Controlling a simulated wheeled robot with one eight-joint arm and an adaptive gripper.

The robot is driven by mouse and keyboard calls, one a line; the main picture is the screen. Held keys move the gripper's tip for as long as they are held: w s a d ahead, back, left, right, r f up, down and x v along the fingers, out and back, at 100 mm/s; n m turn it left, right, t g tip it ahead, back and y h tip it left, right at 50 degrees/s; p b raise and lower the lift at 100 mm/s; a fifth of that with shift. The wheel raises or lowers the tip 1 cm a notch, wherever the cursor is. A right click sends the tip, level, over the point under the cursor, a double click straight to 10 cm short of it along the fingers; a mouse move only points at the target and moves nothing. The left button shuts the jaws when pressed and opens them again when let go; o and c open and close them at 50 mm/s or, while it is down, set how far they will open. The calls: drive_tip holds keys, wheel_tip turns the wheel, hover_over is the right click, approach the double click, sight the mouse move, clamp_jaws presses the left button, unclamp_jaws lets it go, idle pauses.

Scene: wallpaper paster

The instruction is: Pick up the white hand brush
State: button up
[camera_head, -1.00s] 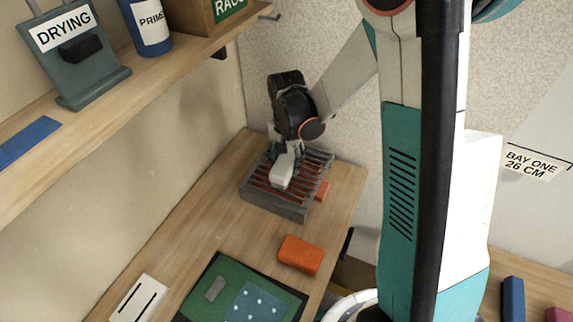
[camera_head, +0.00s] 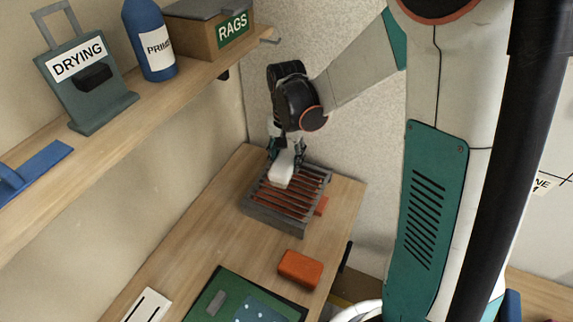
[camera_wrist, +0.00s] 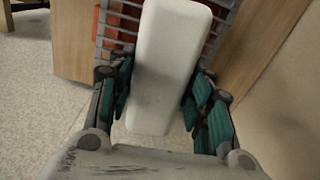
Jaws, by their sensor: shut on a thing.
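The white hand brush (camera_head: 283,167) is a pale block in my gripper (camera_head: 284,150), just above the grey slatted rack at the back of the bench. In the wrist view the white hand brush (camera_wrist: 165,65) lies between the two teal finger pads of my gripper (camera_wrist: 160,95), which is shut on it. Its bristle side is hidden from both views. Whether the brush clears the rack fully is hard to tell, but it looks raised.
The grey rack (camera_head: 262,213) with reddish slats stands on the wooden bench (camera_head: 200,245). An orange block (camera_head: 300,268) and a green mat (camera_head: 205,300) lie nearer. Above left, a shelf (camera_head: 110,130) holds a DRYING holder (camera_head: 93,85), a blue bottle (camera_head: 151,45) and a RAGS box (camera_head: 205,35).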

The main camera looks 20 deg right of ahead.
sight(287, 156)
wheel_tip(287, 156, up, 12)
drive_tip(key=p, duration=0.3)
drive_tip(key=shift+r, duration=0.15)
drive_tip(key=o, duration=0.5)
drive_tip(key=c, duration=0.4)
drive_tip(key=shift+c, duration=0.3)
